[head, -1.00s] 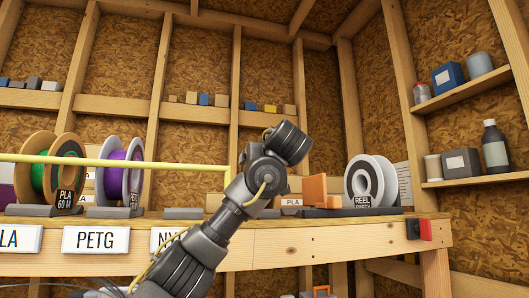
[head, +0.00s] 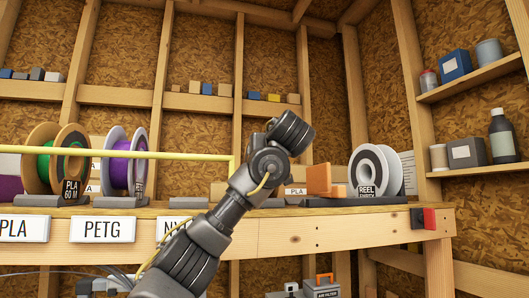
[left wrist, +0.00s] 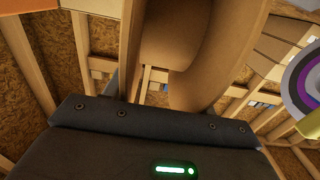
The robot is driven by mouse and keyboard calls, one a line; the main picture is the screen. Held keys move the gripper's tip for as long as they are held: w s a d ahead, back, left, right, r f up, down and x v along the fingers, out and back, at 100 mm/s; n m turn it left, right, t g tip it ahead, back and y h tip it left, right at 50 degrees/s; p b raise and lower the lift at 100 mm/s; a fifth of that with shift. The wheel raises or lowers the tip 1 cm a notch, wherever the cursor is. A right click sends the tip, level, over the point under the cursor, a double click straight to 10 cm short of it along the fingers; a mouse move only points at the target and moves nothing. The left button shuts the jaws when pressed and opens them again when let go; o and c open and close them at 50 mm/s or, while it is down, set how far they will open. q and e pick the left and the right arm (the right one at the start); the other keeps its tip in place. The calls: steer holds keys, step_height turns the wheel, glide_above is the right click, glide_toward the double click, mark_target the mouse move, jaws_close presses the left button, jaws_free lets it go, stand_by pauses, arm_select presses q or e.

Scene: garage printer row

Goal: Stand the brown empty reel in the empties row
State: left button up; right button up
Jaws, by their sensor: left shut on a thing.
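The brown empty reel (left wrist: 222,55) fills the upper middle of the left wrist view, very close, with its flange and hub showing. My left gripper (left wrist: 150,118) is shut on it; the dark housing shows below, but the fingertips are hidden. In the head view my left arm rises from the bottom left across the bench, and neither its gripper nor the held reel shows. A grey-white reel (head: 393,170) labelled REEL EMPTY stands on a low dark base (head: 350,203) at the bench's right end, apparently the empties row. My right gripper is not in view.
A green-filled reel (head: 42,158) and a purple-filled reel (head: 118,176) stand on the left of the bench (head: 350,230). A yellow bar (head: 190,155) runs in front of them. An orange upright piece (head: 318,179) stands left of the grey-white reel. Shelves with containers hang at right.

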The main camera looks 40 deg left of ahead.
arm_select(q)
step_height(320, 180, up, 4)
steer(key=shift+f+p, duration=0.2)
steer(key=shift+p, duration=0.8)
steer(key=b+v, duration=1.1)
steer(key=v, duration=0.9)
stand_by(1.2)
